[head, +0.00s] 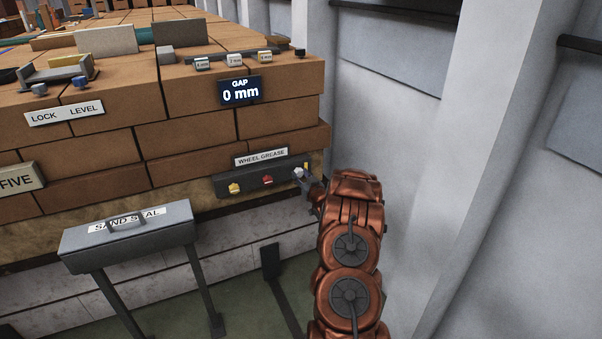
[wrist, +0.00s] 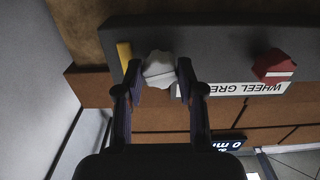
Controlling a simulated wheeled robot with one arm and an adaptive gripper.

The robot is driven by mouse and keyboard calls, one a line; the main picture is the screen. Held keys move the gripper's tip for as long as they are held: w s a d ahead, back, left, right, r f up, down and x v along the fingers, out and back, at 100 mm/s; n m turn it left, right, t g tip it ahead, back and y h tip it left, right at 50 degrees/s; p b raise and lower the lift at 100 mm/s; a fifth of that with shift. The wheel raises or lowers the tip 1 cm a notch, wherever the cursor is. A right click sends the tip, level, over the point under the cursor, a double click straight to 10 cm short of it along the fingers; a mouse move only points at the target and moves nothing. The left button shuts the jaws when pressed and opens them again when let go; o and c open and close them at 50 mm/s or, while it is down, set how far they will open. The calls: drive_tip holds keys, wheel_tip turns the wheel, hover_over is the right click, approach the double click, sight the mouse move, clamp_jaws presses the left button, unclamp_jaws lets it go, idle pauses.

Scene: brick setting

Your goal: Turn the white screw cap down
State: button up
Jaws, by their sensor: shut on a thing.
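The white screw cap (head: 298,171) sits at the right end of the dark wheel grease panel (head: 250,185) on the brick front. In the wrist view the white cap (wrist: 158,66) shows as a faceted knob between my fingertips. My gripper (wrist: 159,75) is shut on it, with one finger on each side. In the head view my gripper (head: 304,178) reaches the panel from the right and partly hides the cap. A yellow strip (wrist: 124,54) stands beside the cap.
A red cap (head: 267,180) and a yellow cap (head: 234,188) sit left of the white one on the panel. A display (head: 240,91) above reads "GAP 0 mm". A grey sand seal stand (head: 165,240) is at lower left. A pale wall (head: 400,150) rises at right.

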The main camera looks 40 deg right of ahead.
drive_tip(key=shift+f+m+p, duration=0.1)
drive_tip(key=shift+m+p, duration=0.3)
drive_tip(key=shift+m, duration=0.7)
drive_tip(key=o, duration=1.1)
drive_tip(key=shift+o, duration=0.2)
drive_tip(key=shift+s, duration=0.1)
drive_tip(key=v, duration=1.1)
drive_tip(key=shift+s+a, duration=0.2)
drive_tip(key=shift+s, duration=0.15)
drive_tip(key=shift+w, duration=0.1)
